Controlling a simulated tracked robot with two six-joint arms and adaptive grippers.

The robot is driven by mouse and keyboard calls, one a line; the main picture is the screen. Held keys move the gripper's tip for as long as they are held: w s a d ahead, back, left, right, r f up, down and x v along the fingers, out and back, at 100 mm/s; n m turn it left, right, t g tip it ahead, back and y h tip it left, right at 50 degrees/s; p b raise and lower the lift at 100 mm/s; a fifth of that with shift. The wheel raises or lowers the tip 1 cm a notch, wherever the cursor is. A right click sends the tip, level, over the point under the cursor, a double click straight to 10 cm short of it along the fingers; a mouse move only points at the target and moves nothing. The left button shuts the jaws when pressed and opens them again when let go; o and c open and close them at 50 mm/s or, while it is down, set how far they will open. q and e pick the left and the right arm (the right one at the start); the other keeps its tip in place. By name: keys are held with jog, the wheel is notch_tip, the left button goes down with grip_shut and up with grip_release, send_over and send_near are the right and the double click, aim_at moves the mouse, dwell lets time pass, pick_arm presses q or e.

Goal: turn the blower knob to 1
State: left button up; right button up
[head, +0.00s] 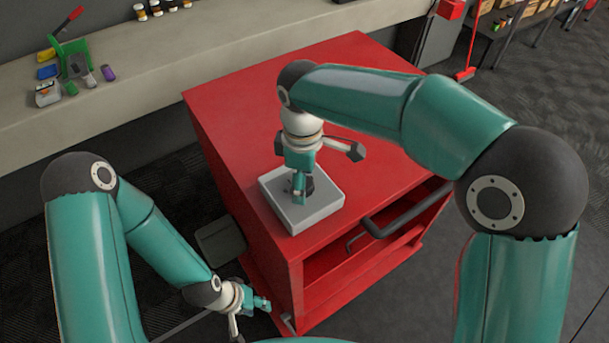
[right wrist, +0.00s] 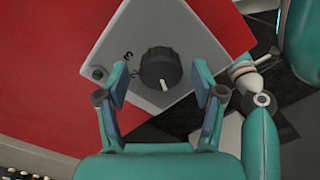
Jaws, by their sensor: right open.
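The blower knob (right wrist: 160,68) is round and black with a white pointer line at its lower edge in the right wrist view. It sits on a grey box (right wrist: 185,25), which also shows in the head view (head: 297,218). My left gripper (head: 250,316) looks open and empty, low beside the cabinet.
The box stands on a red cabinet (head: 245,100) with a dark handle (head: 405,212) and open drawer at its front. A bench (head: 150,85) with small tools and jars runs behind.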

jog(key=shift+f, duration=0.1)
jog(key=c, duration=1)
jog(key=shift+d, duration=0.15)
jog(key=shift+c, duration=0.7)
